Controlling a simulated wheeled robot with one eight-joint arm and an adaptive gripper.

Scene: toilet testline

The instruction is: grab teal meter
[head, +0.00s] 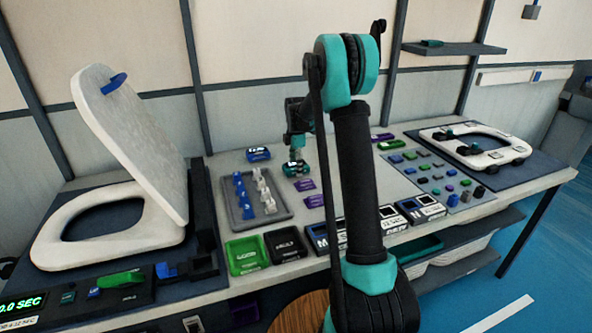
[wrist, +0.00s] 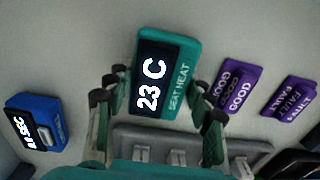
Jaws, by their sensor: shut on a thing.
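The teal meter (wrist: 180,80) lies between my gripper's fingers in the wrist view, its dark display reading "23 C" beside the words "SEAT HEAT". My gripper (wrist: 158,92) is shut on it, one finger at each side. In the head view the teal meter (head: 296,169) is on or just above the bench top, right under my gripper (head: 297,161). The fingertips are small and partly hidden there, and I cannot tell whether the meter touches the bench.
A blue meter (head: 258,154) stands to the left; it also shows in the wrist view (wrist: 40,125). Purple "GOOD" (wrist: 238,85) and "FAULT" (wrist: 290,97) tags lie right. A grey tray (head: 283,212) of blue and white parts is in front. Toilet seats (head: 60,220) flank the bench.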

